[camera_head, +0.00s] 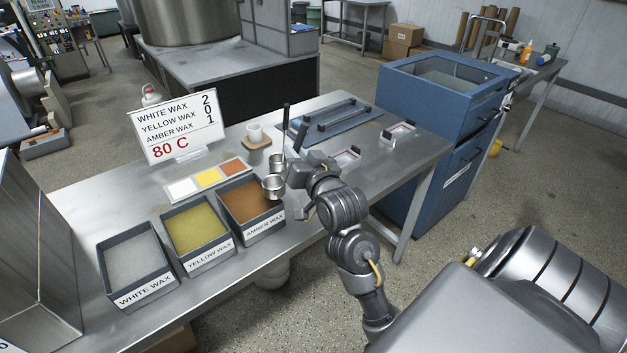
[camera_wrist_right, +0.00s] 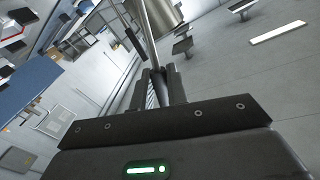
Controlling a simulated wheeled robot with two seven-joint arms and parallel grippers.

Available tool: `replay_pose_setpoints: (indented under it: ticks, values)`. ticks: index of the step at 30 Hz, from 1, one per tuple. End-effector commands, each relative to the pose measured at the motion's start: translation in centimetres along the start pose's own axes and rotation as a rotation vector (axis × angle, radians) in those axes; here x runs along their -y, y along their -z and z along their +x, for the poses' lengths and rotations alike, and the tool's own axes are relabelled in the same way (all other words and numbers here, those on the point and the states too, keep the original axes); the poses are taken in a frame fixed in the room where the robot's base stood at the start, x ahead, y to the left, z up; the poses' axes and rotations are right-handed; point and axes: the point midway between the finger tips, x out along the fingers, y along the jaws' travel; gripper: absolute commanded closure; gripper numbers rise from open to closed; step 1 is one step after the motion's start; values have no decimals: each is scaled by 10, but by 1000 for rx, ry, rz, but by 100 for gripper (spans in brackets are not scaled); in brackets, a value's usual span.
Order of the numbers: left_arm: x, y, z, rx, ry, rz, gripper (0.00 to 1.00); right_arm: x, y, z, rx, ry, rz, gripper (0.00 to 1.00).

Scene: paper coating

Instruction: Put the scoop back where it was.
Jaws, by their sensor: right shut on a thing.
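The metal scoop (camera_head: 273,187) is a small silver cup; it hangs over the back right edge of the amber wax bin (camera_head: 265,225). My right gripper (camera_head: 293,177) is shut on its handle. In the right wrist view, the scoop (camera_wrist_right: 165,14) is at the top, its handle running down into the jaws (camera_wrist_right: 163,88). A second small metal cup (camera_head: 277,161) is just behind the scoop in the head view, close to upright black handles; which handle belongs to which cup is unclear. My left gripper is out of view.
A blue cabinet (camera_head: 440,110) stands behind.

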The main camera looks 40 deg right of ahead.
Motion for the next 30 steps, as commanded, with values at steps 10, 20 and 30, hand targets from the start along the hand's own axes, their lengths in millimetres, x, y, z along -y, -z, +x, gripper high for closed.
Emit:
replay_pose_setpoints:
  ticks: [10,20,30]
  values:
    - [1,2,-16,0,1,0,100,-83,-20,45,6,-3,-3,100]
    - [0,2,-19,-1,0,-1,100,-119,-46,62,1,1,0,100]
    - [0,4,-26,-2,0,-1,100,-132,-67,65,4,-1,2,100]
